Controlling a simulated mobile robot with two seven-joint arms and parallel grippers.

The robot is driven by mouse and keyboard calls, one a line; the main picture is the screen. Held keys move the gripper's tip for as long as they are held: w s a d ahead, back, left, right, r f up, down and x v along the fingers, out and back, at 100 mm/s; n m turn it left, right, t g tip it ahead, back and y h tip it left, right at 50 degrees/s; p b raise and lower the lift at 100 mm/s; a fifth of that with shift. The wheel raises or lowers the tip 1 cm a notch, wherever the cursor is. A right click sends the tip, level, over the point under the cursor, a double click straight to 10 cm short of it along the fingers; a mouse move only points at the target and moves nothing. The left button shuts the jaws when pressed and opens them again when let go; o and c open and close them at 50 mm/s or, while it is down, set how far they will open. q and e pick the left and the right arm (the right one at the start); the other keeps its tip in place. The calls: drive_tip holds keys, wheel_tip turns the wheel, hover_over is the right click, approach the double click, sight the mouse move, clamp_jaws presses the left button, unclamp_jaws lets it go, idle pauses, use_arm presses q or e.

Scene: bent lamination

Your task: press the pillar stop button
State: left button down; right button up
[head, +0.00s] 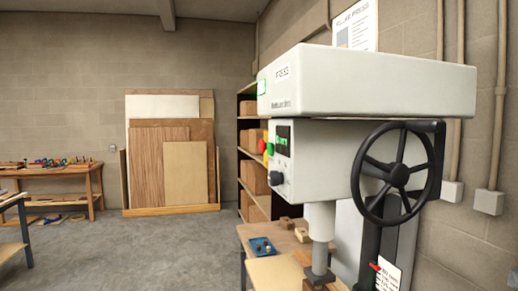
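The pillar press (350,90) stands at the right, a white machine seen from its side. A red button (262,146) sticks out from the left-facing front of its head. A green button (270,149) sits close beside it, next to a small dark display (283,140) with green characters. A dark knob (276,178) is below. The buttons show nearly edge-on, so their faces are mostly hidden. Neither of my grippers is in view.
A black handwheel (397,174) juts from the press's near side. A wooden bench (262,232) holding a blue tray (262,246) is under the press. Shelves with boxes (255,180) stand behind. Open concrete floor (140,255) lies to the left.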

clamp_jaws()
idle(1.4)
